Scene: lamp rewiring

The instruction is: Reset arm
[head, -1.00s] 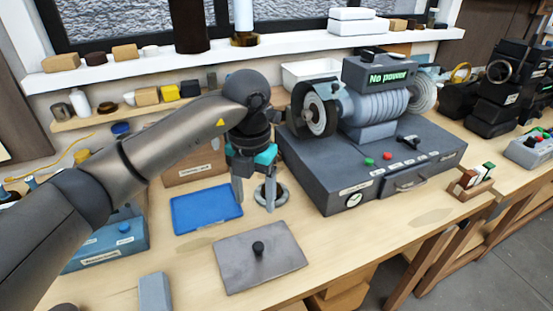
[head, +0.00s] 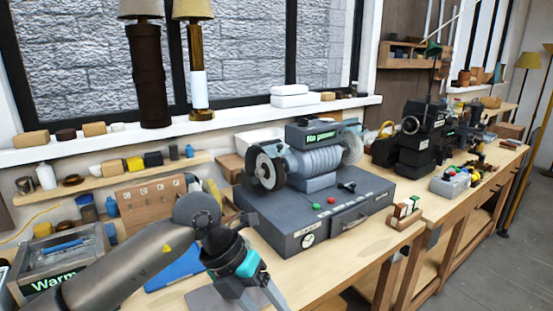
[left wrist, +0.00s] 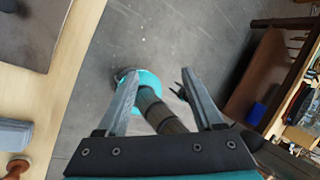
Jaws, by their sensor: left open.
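My left arm comes in from the lower left of the head view. Its gripper (head: 260,300) points down at the front part of the bench, with the fingertips near the bottom edge of the picture. In the left wrist view the two fingers (left wrist: 160,76) stand wide apart with nothing held between them. They are over the grey floor, beyond the bench edge. A teal and dark part of what looks like my own body shows below and between them. My right gripper is not clearly seen in either view.
A grey grinder (head: 310,213) reading "No power" stands on the bench right of my arm. A blue tray (head: 172,272) and grey plate (head: 205,300) lie partly behind the arm. A box reading "Warm" (head: 75,262) is at left. Two lamps stand on the sill (head: 95,145).

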